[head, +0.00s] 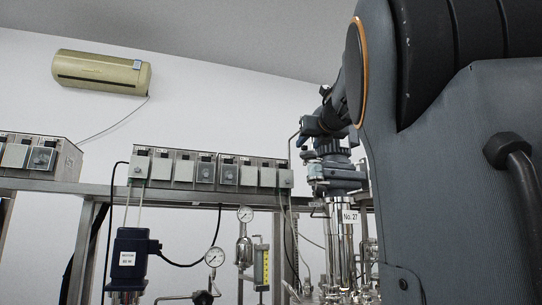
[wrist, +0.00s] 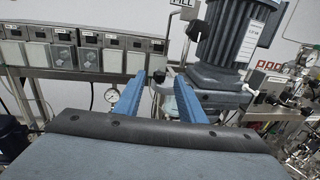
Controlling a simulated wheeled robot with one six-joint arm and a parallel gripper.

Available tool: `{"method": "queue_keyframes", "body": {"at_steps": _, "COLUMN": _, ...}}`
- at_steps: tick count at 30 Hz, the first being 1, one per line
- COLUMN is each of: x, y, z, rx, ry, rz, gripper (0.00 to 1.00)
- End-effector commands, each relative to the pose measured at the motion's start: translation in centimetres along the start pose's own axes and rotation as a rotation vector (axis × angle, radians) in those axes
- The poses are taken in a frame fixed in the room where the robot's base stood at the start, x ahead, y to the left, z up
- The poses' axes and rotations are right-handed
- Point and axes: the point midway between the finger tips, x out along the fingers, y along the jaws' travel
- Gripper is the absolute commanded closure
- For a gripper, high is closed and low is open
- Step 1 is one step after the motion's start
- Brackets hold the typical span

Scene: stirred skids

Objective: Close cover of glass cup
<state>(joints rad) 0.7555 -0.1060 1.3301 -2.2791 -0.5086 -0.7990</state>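My gripper (wrist: 160,80) shows in the wrist view as two blue fingers pointing away from me. They stand apart with a gap between them, and I see no object held. Past the fingertips stands a large grey-blue motor housing (wrist: 234,35), slightly right of the gripper. I cannot make out a glass cup or its cover for certain in either view. In the head view my arm fills the right side and hides much of what is there; I cannot clearly pick out the fingers.
A steel frame carries grey switch boxes (head: 210,169) and pressure gauges (head: 215,257). A dark blue motor (head: 129,258) stands at lower left. A shiny steel column (head: 342,230) labelled No. 27 stands beside my arm. More pipes and fittings (wrist: 295,95) crowd the wrist view's right side.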

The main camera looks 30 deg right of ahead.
Motion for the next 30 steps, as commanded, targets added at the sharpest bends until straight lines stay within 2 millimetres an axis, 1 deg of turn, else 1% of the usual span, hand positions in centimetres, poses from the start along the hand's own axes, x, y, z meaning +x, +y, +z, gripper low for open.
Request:
{"method": "queue_keyframes", "body": {"at_steps": 1, "x": 1.0, "y": 0.0, "z": 0.1, "rx": 0.001, "ry": 0.002, "rz": 0.002, "gripper": 0.64}}
{"method": "queue_keyframes", "body": {"at_steps": 3, "x": 2.0, "y": 0.0, "z": 0.1, "rx": 0.001, "ry": 0.001, "rz": 0.002, "gripper": 0.64}}
{"method": "queue_keyframes", "body": {"at_steps": 9, "x": 4.2, "y": 0.0, "z": 0.1, "rx": 0.003, "ry": -0.001, "rz": 0.001, "gripper": 0.64}}
{"method": "queue_keyframes", "body": {"at_steps": 13, "x": 4.8, "y": 0.1, "z": 0.1, "rx": 0.003, "ry": -0.001, "rz": 0.001, "gripper": 0.64}}
{"method": "queue_keyframes", "body": {"at_steps": 20, "x": 4.9, "y": 0.0, "z": 0.0, "rx": 0.003, "ry": -0.001, "rz": 0.0, "gripper": 0.64}}
{"method": "queue_keyframes", "body": {"at_steps": 21, "x": 4.9, "y": 0.0, "z": 0.0, "rx": 0.003, "ry": -0.001, "rz": 0.0, "gripper": 0.67}}
{"method": "queue_keyframes", "body": {"at_steps": 23, "x": 4.9, "y": 0.0, "z": 0.0, "rx": 0.003, "ry": -0.001, "rz": 0.0, "gripper": 0.77}}
{"method": "queue_keyframes", "body": {"at_steps": 24, "x": 4.9, "y": 0.0, "z": 0.0, "rx": 0.004, "ry": -0.001, "rz": 0.0, "gripper": 0.84}}
{"method": "queue_keyframes", "body": {"at_steps": 27, "x": 4.9, "y": 0.0, "z": 0.0, "rx": 0.003, "ry": -0.001, "rz": 0.0, "gripper": 1.0}}
{"method": "queue_keyframes", "body": {"at_steps": 30, "x": 4.9, "y": 0.0, "z": 0.0, "rx": 0.004, "ry": -0.001, "rz": 0.0, "gripper": 1.0}}
